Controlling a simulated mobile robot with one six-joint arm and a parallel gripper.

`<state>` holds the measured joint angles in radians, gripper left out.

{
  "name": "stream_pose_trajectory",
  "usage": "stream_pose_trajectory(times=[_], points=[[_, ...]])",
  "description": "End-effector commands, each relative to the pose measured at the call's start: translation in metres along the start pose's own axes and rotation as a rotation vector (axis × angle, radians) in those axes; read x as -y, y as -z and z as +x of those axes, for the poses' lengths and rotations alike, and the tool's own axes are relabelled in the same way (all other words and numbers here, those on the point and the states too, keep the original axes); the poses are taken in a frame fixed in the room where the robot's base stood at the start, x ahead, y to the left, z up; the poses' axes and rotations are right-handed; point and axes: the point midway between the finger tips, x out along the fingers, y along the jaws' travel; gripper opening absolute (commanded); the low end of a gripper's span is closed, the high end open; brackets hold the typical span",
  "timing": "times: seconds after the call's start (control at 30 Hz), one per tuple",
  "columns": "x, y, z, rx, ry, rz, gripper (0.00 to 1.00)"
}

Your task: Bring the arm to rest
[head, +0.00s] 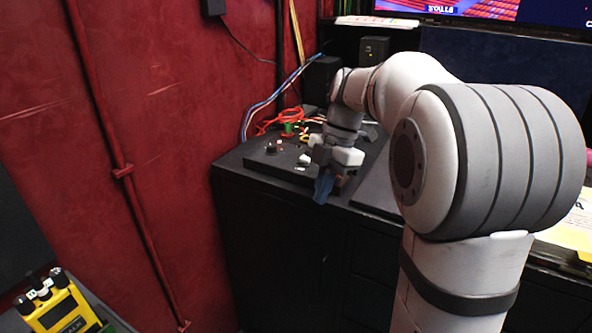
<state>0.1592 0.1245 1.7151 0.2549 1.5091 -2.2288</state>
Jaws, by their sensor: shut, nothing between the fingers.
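My arm reaches from the right over a black cabinet top. My gripper (325,187) hangs at its end, pointing down near the front edge of the cabinet. Its blue fingertips are together, with nothing seen between them. Behind and left of it, a dark panel (262,160) lies on the cabinet and carries small white, dark and green buttons or parts. The gripper and wrist hide the right part of this panel.
The black cabinet (270,235) stands against a red wall (170,110) with a red pipe. Red, blue and white cables (285,118) lie behind the panel. A yellow device (58,308) sits at the lower left. A screen (480,10) and papers (572,225) are at right.

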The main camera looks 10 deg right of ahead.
Motion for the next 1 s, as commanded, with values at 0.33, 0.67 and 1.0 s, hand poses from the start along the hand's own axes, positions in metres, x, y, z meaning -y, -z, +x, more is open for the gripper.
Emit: stream_pose_trajectory(times=[0.33, 0.67, 1.0], points=[[0.05, 0.047, -0.025, 0.131, -0.104, 0.672, 0.0], [0.108, 0.084, -0.03, 0.164, -0.334, 1.398, 0.0], [0.147, 0.101, -0.023, 0.071, -0.537, 1.893, 0.0]])
